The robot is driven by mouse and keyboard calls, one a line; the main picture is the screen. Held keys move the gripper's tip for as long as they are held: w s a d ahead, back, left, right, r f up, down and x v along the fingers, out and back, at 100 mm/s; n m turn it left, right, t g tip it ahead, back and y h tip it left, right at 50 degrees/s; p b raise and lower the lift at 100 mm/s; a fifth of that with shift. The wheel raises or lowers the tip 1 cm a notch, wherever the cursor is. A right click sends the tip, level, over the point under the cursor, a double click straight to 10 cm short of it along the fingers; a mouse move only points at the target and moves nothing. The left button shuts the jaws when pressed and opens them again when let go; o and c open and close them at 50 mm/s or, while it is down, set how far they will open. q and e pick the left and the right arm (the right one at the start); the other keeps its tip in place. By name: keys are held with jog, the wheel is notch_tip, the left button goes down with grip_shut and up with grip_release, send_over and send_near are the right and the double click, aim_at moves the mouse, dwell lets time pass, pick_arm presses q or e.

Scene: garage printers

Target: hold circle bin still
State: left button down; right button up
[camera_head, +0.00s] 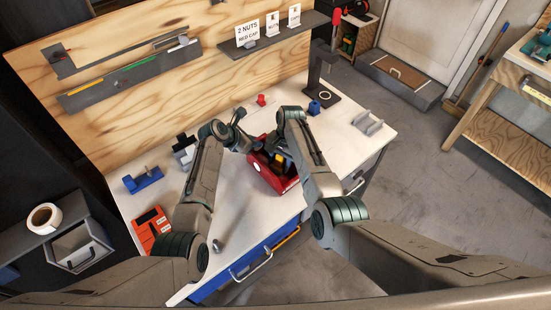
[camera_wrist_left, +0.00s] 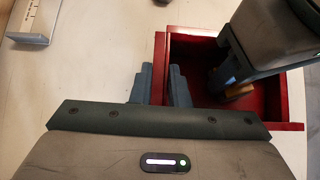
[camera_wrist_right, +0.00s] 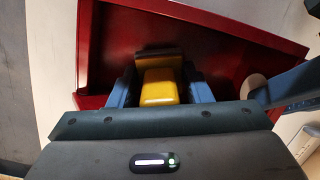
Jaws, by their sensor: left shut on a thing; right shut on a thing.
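The circle bin (camera_head: 262,179) is an open red box on the white workbench, with a pale mark on its side. My left gripper (camera_head: 246,145) is shut on the bin's wall; in the left wrist view its fingers (camera_wrist_left: 160,88) straddle the bin's left wall (camera_wrist_left: 159,50). My right gripper (camera_head: 279,158) reaches down into the bin. In the right wrist view its fingers (camera_wrist_right: 160,92) are shut on a yellow block (camera_wrist_right: 162,86), with the red bin walls (camera_wrist_right: 220,30) around it. The block's lower part and much of the bin floor are hidden.
On the workbench (camera_head: 240,210) stand a blue tool (camera_head: 143,180), an orange-red device (camera_head: 150,225), a small red part (camera_head: 261,100), a small blue part (camera_head: 314,107) and a dark stand (camera_head: 322,70). A sign (camera_head: 247,32) reads "2 NUTS RED CAP". The bench's front middle is mostly clear.

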aim_at(284, 176)
jog(key=shift+s+d+f, duration=0.1)
jog(key=shift+s+d, duration=0.9)
jog(key=shift+s, duration=0.3)
jog(key=shift+s+a, duration=0.45)
jog(key=shift+a, duration=0.15)
jog(key=shift+w+a+r, duration=0.2)
jog(key=shift+w+a, duration=0.3)
jog(key=shift+w+a+f, duration=0.1)
jog(key=shift+w+a, duration=0.6)
jog(key=shift+w, duration=0.3)
jog(key=shift+w+a+f, duration=0.1)
jog(key=shift+w+a, duration=0.6)
jog(key=shift+w, duration=0.25)
jog(key=shift+w+d, duration=0.4)
jog(key=shift+d, duration=0.3)
jog(key=shift+s+d, duration=0.9)
jog(key=shift+s, duration=0.3)
jog(key=shift+s+d, duration=0.9)
jog(key=shift+s, duration=0.3)
jog(key=shift+r, duration=0.1)
jog(key=a+v, duration=0.1)
jog(key=v, duration=0.5)
jog(key=shift+s+r, duration=0.3)
jog(key=shift+r, duration=0.2)
